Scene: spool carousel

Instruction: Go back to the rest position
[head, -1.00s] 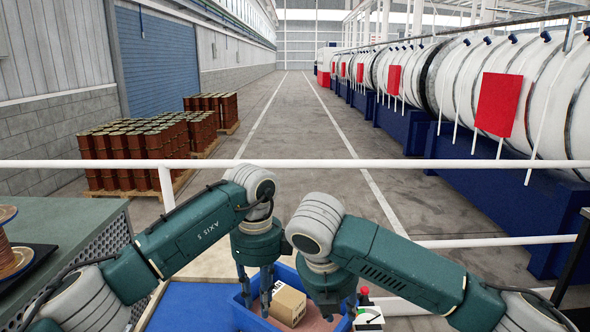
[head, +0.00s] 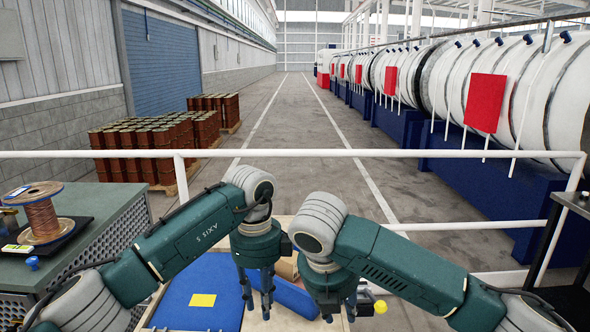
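My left gripper (head: 258,303) hangs fingers down at the lower middle of the head view, its fingers apart with nothing between them. My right gripper (head: 339,312) hangs beside it to the right, also fingers down. Its fingertips look apart, and I see nothing held. Both arms are folded inward over the work table. Behind and below the grippers is a blue bin (head: 295,297), largely hidden. A small piece of a brown carton (head: 287,268) shows between the two grippers.
A blue mat (head: 180,312) with a yellow note (head: 203,300) lies left of the bin. A copper wire spool (head: 42,222) stands on a cabinet at left. A white railing (head: 350,153) crosses ahead.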

